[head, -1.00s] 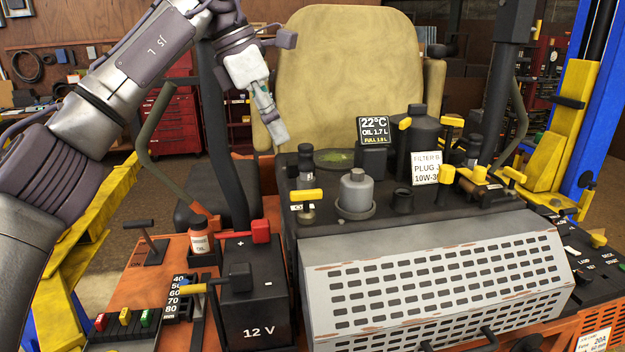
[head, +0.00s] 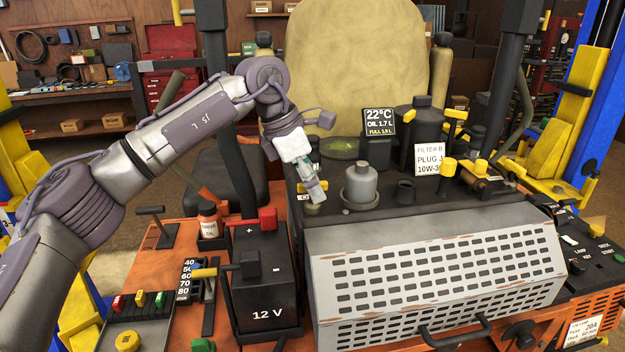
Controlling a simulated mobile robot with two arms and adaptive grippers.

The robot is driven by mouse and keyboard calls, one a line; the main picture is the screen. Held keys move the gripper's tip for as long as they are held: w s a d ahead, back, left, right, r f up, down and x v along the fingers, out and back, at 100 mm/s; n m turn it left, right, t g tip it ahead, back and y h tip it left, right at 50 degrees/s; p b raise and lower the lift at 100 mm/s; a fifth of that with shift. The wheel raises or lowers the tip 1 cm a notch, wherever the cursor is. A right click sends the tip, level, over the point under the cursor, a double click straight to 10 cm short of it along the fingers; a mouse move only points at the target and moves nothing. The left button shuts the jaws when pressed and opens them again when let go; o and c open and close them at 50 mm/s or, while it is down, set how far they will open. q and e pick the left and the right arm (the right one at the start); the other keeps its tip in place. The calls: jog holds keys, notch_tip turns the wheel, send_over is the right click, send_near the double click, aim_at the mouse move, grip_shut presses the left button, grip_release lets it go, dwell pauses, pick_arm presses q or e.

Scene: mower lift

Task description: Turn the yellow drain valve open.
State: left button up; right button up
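A yellow bar handle (head: 323,184) on a short metal fitting stands at the left front of the black engine deck. A small white label sits beside it, mostly covered; I cannot read it. My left gripper (head: 316,194) points down right at this handle, its fingertips overlapping the handle and hiding its middle. I cannot tell whether they touch it, or how far apart the fingers are. Other yellow handles (head: 455,114) stand farther right on the deck, and which one is the drain valve is not marked legibly. My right gripper is not in view.
A grey filter-like canister (head: 360,184) stands just right of the gripper. A black 12 V battery (head: 265,275) with a red terminal is in front and left. A perforated grey cover (head: 440,265) fills the front. A display (head: 379,121) stands behind.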

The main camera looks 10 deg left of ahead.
pick_arm(q)
jog(key=shift+c, duration=0.3)
grip_shut()
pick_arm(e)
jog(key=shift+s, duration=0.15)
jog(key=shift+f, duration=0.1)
